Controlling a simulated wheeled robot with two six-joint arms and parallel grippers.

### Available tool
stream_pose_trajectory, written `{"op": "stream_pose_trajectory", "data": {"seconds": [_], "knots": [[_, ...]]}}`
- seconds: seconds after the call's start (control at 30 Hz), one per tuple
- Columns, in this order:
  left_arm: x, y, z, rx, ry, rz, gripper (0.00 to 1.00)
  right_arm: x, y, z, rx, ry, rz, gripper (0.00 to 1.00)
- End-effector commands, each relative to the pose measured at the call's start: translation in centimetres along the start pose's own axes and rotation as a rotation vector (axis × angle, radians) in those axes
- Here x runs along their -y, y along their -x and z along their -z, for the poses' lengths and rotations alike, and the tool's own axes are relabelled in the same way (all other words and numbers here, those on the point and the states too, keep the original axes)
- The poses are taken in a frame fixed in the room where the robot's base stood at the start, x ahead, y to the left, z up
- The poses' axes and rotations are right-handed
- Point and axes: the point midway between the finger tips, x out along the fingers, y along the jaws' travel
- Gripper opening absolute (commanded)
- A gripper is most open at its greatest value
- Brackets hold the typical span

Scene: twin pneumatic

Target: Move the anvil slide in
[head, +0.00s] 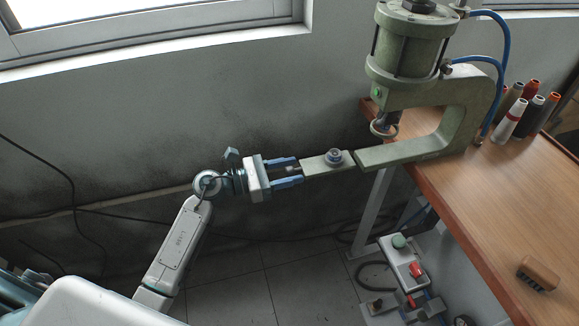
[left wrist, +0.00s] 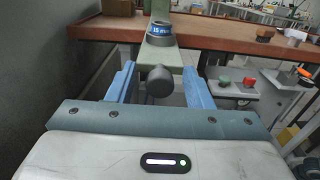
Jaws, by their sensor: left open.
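The anvil slide (head: 316,164) is a pale green bar that sticks out to the left from the lower arm of the green press (head: 405,152). My left gripper (head: 293,172) is open at that end. In the left wrist view its blue fingers stand on either side of the knob, with space on both sides. My right gripper is not seen.
The press's ram (head: 384,127) hangs above the lower arm. A control box (head: 402,262) with green and red buttons stands below the bench edge. A wall runs behind my arm.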

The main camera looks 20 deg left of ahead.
Motion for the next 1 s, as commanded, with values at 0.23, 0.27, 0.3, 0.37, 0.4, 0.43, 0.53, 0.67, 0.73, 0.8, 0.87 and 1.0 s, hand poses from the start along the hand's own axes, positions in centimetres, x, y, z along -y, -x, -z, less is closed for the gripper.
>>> {"op": "stream_pose_trajectory", "data": {"seconds": [0.23,0.27,0.3,0.37,0.4,0.43,0.53,0.67,0.73,0.8,0.87,1.0], "knots": [[0.0,-0.4,0.1,-0.001,0.000,0.001,0.46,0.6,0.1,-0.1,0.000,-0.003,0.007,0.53],[0.0,-0.4,0.0,-0.001,0.000,0.001,0.46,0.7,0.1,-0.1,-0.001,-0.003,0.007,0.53],[0.0,-0.4,0.0,-0.001,0.000,0.001,0.46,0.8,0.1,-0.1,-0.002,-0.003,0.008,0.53],[0.0,-0.4,0.0,-0.001,0.000,0.001,0.42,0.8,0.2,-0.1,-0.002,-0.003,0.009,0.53],[0.0,-0.4,0.0,-0.001,0.000,0.001,0.35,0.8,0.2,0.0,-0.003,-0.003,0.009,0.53],[0.0,-0.4,0.0,-0.001,0.000,0.001,0.29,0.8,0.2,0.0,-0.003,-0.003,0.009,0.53],[0.0,-0.4,0.0,0.000,0.000,0.001,0.09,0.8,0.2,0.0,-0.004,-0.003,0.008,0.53],[0.0,-0.4,0.0,0.000,0.000,0.000,0.00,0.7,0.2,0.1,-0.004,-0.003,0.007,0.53],[0.0,-0.5,0.0,0.000,0.000,0.000,0.00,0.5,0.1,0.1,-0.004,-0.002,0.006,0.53],[0.0,-0.9,0.1,0.002,-0.001,0.000,0.00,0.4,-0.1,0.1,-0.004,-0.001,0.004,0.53],[0.0,-1.8,0.1,0.004,-0.001,0.001,0.00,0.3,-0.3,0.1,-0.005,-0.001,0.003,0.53],[0.0,-4.9,0.2,0.008,0.000,0.000,0.00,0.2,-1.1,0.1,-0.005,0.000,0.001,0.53]]}}
